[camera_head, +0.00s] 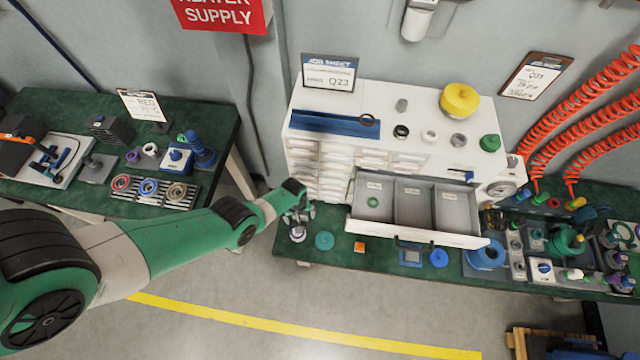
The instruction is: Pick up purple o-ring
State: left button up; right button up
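I cannot make out a purple o-ring with certainty. A small purple piece (133,156) is on the left bench, too small to identify. A green ring (373,202) lies in the left compartment of the open drawer (415,232). My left gripper (298,222) is at the drawer's left side, above the bench's front edge, over a small round pale object (297,235). Its fingers are too small to tell whether they are open or shut. My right gripper is out of view.
A white drawer cabinet (325,158) carries a dark ring (401,131), a yellow part (459,101) and a green part (490,142). The left bench (205,107) holds a rack of coloured rings (148,188). Tools and fittings crowd the right bench.

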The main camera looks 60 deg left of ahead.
pick_arm(q)
jog(key=shift+s+d+f+b, duration=0.1)
jog(key=shift+s+f+b, duration=0.15)
jog(key=shift+s, duration=0.35)
jog(key=shift+s+d+f+b, duration=0.1)
jog(key=shift+s+f, duration=0.25)
jog(key=shift+s, duration=0.2)
notch_tip(320, 180, down, 6)
jog(key=b, duration=0.5)
jog(key=shift+a+r+b, duration=0.15)
jog(key=shift+r+b, duration=0.05)
jog(key=shift+b, duration=0.2)
notch_tip(320, 180, down, 5)
jog(key=b, duration=0.5)
jog(key=shift+w+f, duration=0.1)
jog(key=shift+f, duration=0.05)
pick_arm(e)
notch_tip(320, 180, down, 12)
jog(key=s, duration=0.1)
pick_arm(q)
jog(key=shift+f+b, duration=0.25)
jog(key=shift+b, duration=0.15)
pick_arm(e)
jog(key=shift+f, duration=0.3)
